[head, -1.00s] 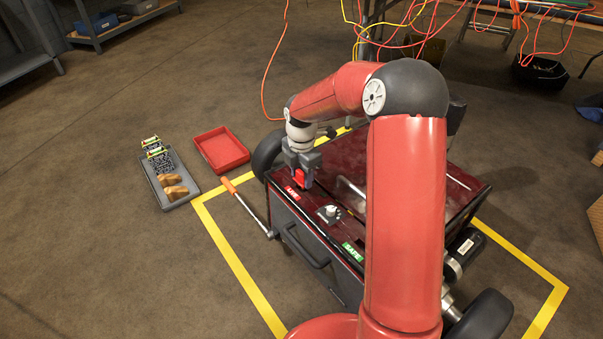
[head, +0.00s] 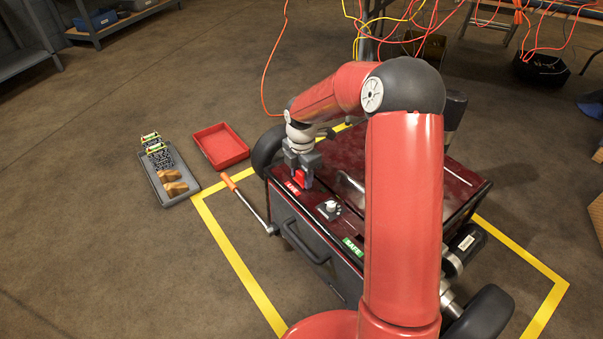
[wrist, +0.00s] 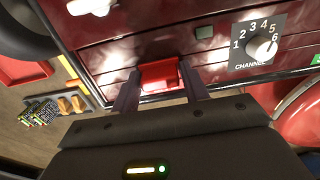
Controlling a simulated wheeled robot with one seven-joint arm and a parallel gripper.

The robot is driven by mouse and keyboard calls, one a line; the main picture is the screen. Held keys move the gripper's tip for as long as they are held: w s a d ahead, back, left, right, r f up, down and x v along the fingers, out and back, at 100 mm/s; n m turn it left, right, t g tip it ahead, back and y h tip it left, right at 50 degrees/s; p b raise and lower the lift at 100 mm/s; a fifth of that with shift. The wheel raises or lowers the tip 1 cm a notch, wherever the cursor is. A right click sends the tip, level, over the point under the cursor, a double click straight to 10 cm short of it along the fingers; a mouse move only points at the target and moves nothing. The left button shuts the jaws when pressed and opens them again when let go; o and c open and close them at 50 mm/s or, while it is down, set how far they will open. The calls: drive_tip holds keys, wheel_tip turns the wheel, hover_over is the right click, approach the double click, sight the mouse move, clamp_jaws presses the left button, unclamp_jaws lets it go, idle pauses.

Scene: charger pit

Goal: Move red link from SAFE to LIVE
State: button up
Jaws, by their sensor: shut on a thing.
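The red link (head: 299,176) is between the fingers of my gripper (head: 300,170), at the front left corner of the dark red machine top (head: 330,154), just behind the LIVE label (head: 292,188). In the wrist view, the red link (wrist: 158,74) shows with a finger on each side, and my gripper (wrist: 158,88) is shut on it. The link is at or very near the machine's surface; its underside is hidden, so I cannot tell how deep it sits. The green SAFE label (head: 352,246) is at the front right of the top, clear of my gripper.
A white channel knob (head: 329,208) stands between the two labels. An orange-handled lever (head: 230,182) sticks out on the left. A red tray (head: 221,146) and a grey tray (head: 182,198) with several items lie on the floor. My arm hides the machine's right part.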

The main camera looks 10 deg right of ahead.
drive_tip(key=shift+f, duration=0.2)
drive_tip(key=o, duration=1.1)
drive_tip(key=shift+c, duration=0.2)
drive_tip(key=shift+r+p, duration=0.8)
drive_tip(key=shift+r, duration=3.05)
